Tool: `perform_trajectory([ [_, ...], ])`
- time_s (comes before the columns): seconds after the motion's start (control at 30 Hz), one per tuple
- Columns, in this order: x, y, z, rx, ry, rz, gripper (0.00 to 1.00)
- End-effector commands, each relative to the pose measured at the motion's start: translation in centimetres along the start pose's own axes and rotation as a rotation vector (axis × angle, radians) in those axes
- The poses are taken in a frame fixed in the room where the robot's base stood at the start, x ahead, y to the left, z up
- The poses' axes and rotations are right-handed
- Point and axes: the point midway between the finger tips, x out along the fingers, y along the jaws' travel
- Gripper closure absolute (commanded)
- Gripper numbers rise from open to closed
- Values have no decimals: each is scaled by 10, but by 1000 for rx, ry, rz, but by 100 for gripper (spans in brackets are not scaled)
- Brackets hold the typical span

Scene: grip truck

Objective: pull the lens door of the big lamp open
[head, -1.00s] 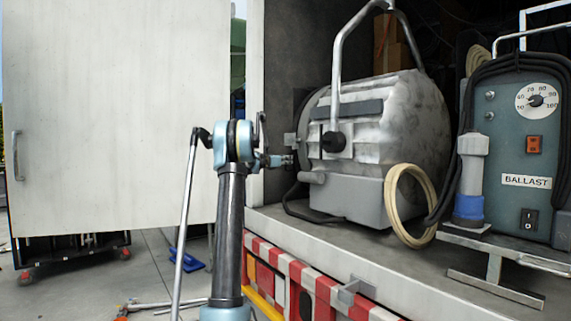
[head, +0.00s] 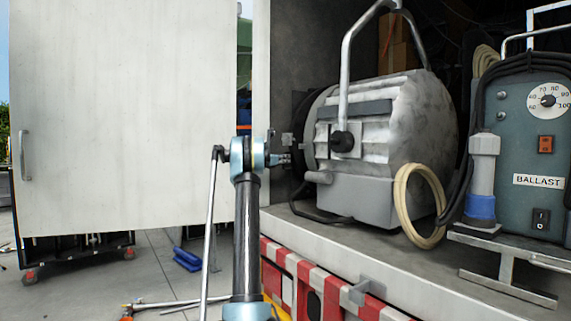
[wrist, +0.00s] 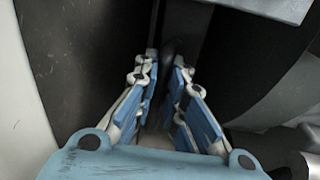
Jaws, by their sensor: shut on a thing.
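The big lamp (head: 375,125) is a silver, ribbed drum with a grey base box and a tall yoke. It sits on the truck floor, its lens end facing left. The lens door (head: 308,115) shows only as a dark edge at that end, mostly side-on, so how far it stands open cannot be told. My gripper (head: 284,160) is beside this end. In the wrist view, the blue fingers of my gripper (wrist: 166,60) are close together on a narrow dark part at the door; the contact itself is in shadow.
The ballast (head: 525,150) stands right of the lamp, with a coiled pale cable (head: 405,205) between them. The white truck door (head: 120,130) hangs open at left. The red-and-white truck edge (head: 300,268) runs below.

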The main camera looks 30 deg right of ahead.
Motion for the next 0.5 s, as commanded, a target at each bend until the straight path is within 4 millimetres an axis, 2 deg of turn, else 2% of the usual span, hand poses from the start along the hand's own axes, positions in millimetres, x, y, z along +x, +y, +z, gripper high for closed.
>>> perform_trajectory([
  [0.1, 0, -1, 4, -5, -5, -2, 100],
  [0.13, 0, -1, 4, -5, -5, -2, 85],
  [0.2, -1, -1, 4, -5, -5, -1, 69],
  [0.5, -1, 0, 4, -5, -5, -1, 69],
])
